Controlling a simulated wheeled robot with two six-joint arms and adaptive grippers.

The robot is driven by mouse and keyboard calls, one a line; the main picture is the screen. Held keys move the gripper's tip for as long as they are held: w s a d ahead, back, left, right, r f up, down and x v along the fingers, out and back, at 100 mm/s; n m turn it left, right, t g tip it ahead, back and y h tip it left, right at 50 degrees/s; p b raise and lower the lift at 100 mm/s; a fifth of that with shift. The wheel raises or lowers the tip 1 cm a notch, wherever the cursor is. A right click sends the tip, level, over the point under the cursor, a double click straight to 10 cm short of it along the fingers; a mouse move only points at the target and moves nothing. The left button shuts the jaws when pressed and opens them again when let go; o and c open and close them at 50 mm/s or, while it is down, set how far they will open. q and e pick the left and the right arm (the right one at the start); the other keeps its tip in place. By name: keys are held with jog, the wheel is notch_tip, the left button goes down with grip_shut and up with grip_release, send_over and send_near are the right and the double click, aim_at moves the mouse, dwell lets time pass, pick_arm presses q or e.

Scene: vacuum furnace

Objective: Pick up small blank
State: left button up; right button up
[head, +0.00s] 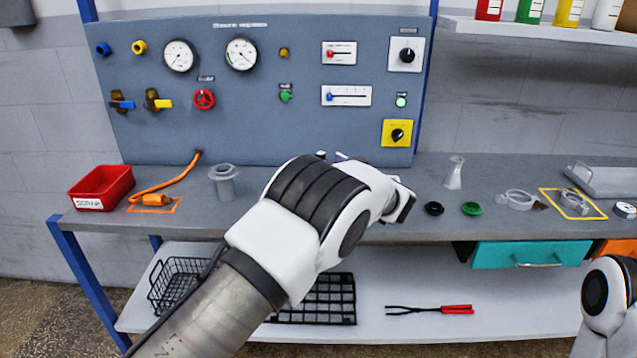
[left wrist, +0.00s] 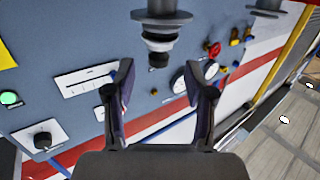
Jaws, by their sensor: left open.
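My left gripper reaches over the bench in the head view (head: 402,204), mostly hidden behind its own wrist. In the left wrist view its two dark fingers (left wrist: 160,85) are spread apart with nothing between them. A grey flanged part (left wrist: 162,18) with smaller dark and light round pieces (left wrist: 158,43) shows just beyond the fingertips, apart from them. I cannot tell for certain which piece is the small blank. In the head view a black ring (head: 433,208) and a green ring (head: 471,209) lie right of the gripper. My right gripper is out of view.
A grey flanged cup (head: 223,184) and a red bin (head: 101,187) stand left on the bench (head: 330,228). A pale flared piece (head: 454,173), a clear ring (head: 517,200) and a clamp (head: 575,203) are right. The gauge panel (head: 255,120) rises behind.

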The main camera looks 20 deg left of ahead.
aim_at(323, 156)
pick_arm(q)
jog(key=shift+s+d+r+b, duration=0.2)
jog(key=shift+s+d+b, duration=0.05)
jog(key=shift+b, duration=0.35)
jog(key=x, duration=0.5)
jog(key=shift+w+a, duration=0.25)
jog(key=shift+w, duration=0.05)
jog(key=shift+d+r, duration=0.1)
jog(key=shift+d, duration=0.05)
jog(key=shift+c, duration=0.7)
grip_shut()
